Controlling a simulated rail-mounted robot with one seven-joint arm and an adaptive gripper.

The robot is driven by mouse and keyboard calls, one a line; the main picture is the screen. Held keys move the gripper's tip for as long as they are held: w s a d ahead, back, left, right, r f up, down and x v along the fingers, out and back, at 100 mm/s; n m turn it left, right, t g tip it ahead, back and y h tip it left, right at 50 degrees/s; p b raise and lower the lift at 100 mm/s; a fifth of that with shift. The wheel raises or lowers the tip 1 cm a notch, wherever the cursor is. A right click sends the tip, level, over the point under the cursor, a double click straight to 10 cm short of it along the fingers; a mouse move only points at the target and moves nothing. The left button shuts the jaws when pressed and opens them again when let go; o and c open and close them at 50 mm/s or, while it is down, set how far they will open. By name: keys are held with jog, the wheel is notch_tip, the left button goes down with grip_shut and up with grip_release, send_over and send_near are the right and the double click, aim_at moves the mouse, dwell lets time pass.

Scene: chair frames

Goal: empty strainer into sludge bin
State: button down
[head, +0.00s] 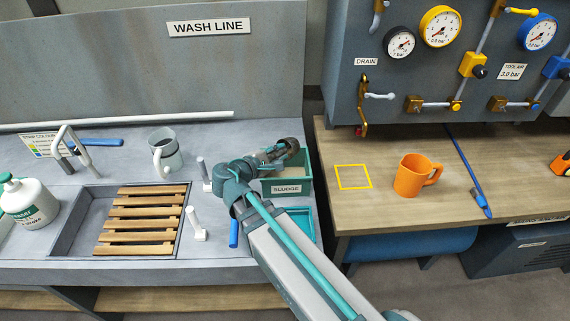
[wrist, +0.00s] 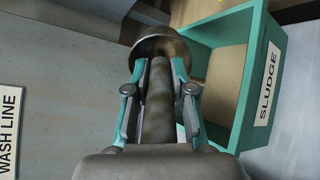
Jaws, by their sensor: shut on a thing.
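The strainer is a dark, stained metal piece with a round end (wrist: 160,42) and a rod-like body (wrist: 158,100). My gripper (wrist: 157,72) is shut on that body, one finger on each side. In the head view my gripper (head: 268,154) holds the strainer (head: 289,146) tilted, over the back part of the sludge bin. The sludge bin (head: 288,189) is a teal open box labelled SLUDGE, with a beige-brown interior. It also shows at the right of the wrist view (wrist: 244,125). The inside of the strainer is hidden, so I cannot tell what it holds.
A second teal tray (head: 302,221) lies in front of the bin, partly behind my arm. A grey mug (head: 170,157), white posts (head: 195,225) and a slatted sink (head: 140,220) stand left. An orange mug (head: 408,180) stands on the wooden bench (head: 370,212) at right.

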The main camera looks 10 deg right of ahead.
jog(key=shift+b, duration=0.3)
jog(key=shift+s, duration=0.1)
jog(key=shift+a+f+b, duration=0.1)
jog(key=shift+a+b, duration=0.05)
jog(key=shift+b, duration=0.2)
jog(key=shift+h, duration=0.3)
jog(key=shift+w+d, duration=0.7)
